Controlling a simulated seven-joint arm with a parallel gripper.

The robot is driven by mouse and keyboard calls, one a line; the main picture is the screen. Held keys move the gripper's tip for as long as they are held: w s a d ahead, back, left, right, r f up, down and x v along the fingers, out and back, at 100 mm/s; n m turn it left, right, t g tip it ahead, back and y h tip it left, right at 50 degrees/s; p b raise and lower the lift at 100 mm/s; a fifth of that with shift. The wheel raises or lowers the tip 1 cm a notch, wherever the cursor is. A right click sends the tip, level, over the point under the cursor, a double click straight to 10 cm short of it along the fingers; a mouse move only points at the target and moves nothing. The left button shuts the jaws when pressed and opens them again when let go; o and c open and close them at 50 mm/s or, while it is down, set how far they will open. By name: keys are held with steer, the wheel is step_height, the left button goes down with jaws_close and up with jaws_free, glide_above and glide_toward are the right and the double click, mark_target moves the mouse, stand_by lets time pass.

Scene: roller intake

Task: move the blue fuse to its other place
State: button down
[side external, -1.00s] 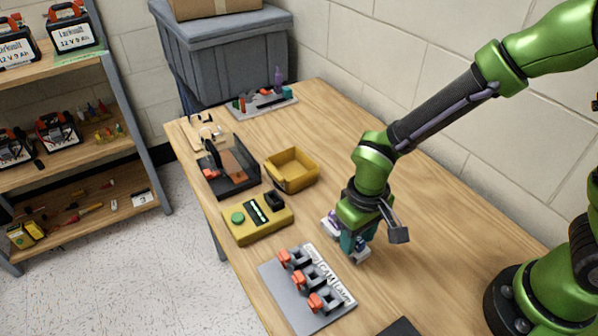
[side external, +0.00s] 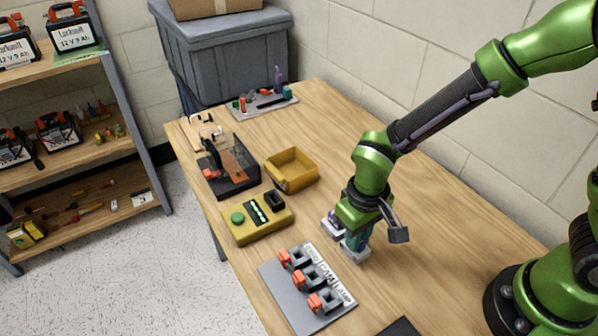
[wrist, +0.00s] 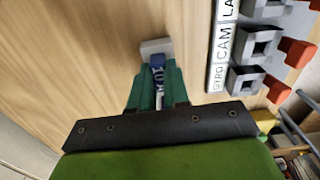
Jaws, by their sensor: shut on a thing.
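My gripper (side external: 346,241) is low over the table, near the grey panel. In the wrist view its teal fingers (wrist: 156,83) are closed on the blue fuse (wrist: 158,62), which bears white lettering. The fuse's far end is at a small light grey block (wrist: 155,46); I cannot tell whether it is seated there or only above it. In the side view light grey pieces (side external: 356,251) show at the gripper's foot, with a purple bit beside them; the fuse itself is mostly hidden.
The grey panel (side external: 278,288) with dark holders, orange levers and GYRO, CAM and LAMP labels lies beside my gripper. A yellow device (side external: 240,229) with a green button, a yellow bin (side external: 291,168) and a dark tray (side external: 229,187) stand further back.

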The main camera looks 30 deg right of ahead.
steer(key=shift+r, duration=0.15)
steer(key=shift+r, duration=2.15)
steer(key=shift+r, duration=1.5)
steer(key=shift+f, duration=0.1)
steer(key=shift+w+f, duration=0.1)
steer(key=shift+f, duration=0.25)
steer(key=w+a+r, duration=0.2)
steer(key=w+a, duration=0.2)
steer(key=w, duration=0.5)
steer(key=w+a+r, duration=0.2)
steer(key=w+a, duration=0.3)
steer(key=w, duration=0.3)
steer(key=shift+m, duration=0.3)
steer(key=shift+d+f, duration=0.15)
steer(key=shift+f, duration=2.35)
